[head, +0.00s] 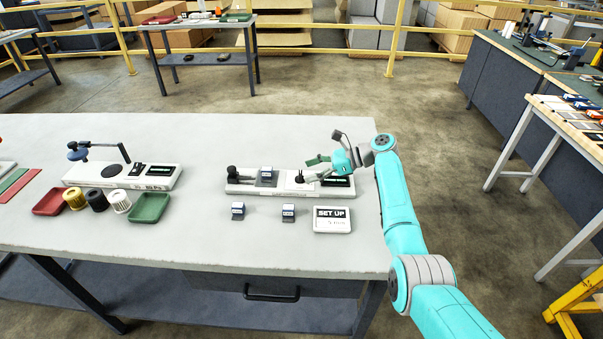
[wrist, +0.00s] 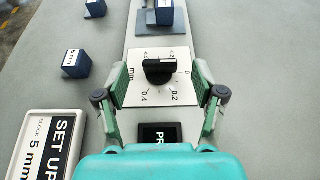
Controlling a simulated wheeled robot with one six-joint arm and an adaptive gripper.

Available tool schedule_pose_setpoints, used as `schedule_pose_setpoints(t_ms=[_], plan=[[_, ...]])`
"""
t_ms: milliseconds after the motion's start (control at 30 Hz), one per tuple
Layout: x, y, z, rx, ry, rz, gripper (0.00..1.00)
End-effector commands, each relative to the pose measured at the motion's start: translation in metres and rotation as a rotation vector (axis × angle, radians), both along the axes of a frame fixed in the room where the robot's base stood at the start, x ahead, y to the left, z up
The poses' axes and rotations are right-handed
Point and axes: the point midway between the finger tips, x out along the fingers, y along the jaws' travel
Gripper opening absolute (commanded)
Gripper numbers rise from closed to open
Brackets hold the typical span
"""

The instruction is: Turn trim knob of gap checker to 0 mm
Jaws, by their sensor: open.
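The gap checker (head: 245,188) is a long pale block on the table. Its black trim knob (wrist: 158,71) sits on a white dial plate (wrist: 165,99) marked in mm, with 0 at the right and 0.2 and 0.4 along the near side. The knob's bar lies roughly across the wrist view, towards the 0 side; I cannot tell its exact pointer reading. My gripper (wrist: 161,72) is open, its green-padded fingers on either side of the knob, with gaps showing. A dark display (wrist: 160,134) is partly hidden by my wrist.
A SET UP card (head: 332,220) reading 5 mm in the wrist view lies in front. Two blue blocks (head: 238,211) (head: 288,212) stand nearby; another (head: 267,176) is on the checker. Left are a second instrument (head: 150,178), spools and trays. The front middle of the table is clear.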

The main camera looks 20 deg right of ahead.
Motion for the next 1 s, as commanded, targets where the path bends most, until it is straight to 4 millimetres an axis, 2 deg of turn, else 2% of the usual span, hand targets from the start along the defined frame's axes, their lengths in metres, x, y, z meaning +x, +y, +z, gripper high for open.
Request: schedule_pose_setpoints(t_ms=[33, 200, 400, 600, 1000], plan=[[-0.003, -0.012, 0.005, -0.001, -0.002, -0.003, 0.69], [-0.012, -0.04, 0.017, -0.002, -0.003, -0.002, 0.69], [-0.019, -0.061, 0.026, 0.0, -0.001, -0.002, 0.69], [-0.022, -0.068, 0.029, 0.0, 0.0, 0.0, 0.69], [-0.022, -0.068, 0.03, 0.0, -0.001, 0.0, 0.69]])
